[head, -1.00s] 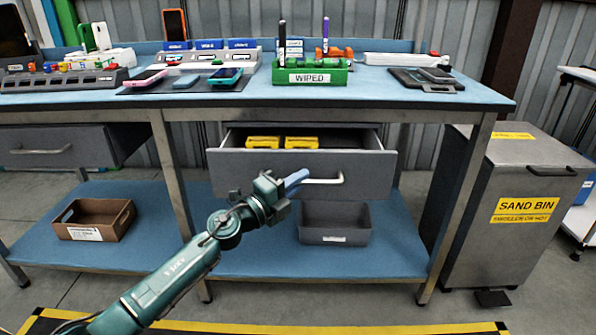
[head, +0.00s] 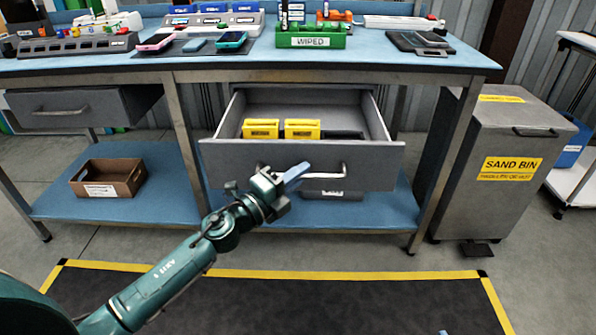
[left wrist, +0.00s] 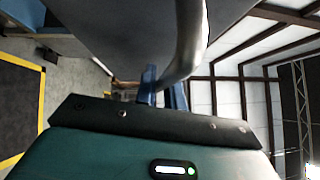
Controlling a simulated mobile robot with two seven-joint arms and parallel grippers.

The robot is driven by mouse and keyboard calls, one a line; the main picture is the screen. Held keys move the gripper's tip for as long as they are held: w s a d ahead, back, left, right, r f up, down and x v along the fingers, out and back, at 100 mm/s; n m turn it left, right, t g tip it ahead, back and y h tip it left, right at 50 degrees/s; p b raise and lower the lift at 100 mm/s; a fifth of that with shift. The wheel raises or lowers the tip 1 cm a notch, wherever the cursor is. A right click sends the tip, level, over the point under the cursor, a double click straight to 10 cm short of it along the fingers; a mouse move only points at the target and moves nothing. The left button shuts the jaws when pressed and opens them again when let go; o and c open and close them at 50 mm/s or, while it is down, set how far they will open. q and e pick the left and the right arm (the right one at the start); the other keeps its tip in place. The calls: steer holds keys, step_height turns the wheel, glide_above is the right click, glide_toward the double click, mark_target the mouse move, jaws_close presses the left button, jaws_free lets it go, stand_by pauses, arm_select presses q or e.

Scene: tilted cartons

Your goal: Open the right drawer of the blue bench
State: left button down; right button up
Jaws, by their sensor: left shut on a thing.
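The right drawer (head: 225,160) of the blue-topped bench (head: 370,72) is pulled well out in the head view. Two yellow boxes (head: 262,128) and a dark item lie inside it. My left gripper (head: 294,178) is at the drawer's front, and its blue fingers are shut on the bar handle (head: 343,169). In the left wrist view the blue fingers (left wrist: 162,90) sit at the curved metal handle (left wrist: 188,45), with the grey drawer front (left wrist: 120,35) beside it. Part of the handle is hidden by the gripper.
A brown carton (head: 108,178) and a grey bin (head: 333,194) stand on the lower shelf. A sand bin (head: 500,165) stands at the right. The dark floor mat (head: 300,305) in front is clear.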

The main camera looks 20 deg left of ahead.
arm_select(q)
steer(key=c, duration=1.5)
jaws_free()
steer(key=b+v, duration=0.1)
steer(key=v, duration=1.2)
steer(key=shift+a, duration=0.1)
arm_select(e)
steer(key=shift+w+a+t, duration=0.1)
steer(key=shift+w+t, duration=0.15)
steer(key=shift+t, duration=0.15)
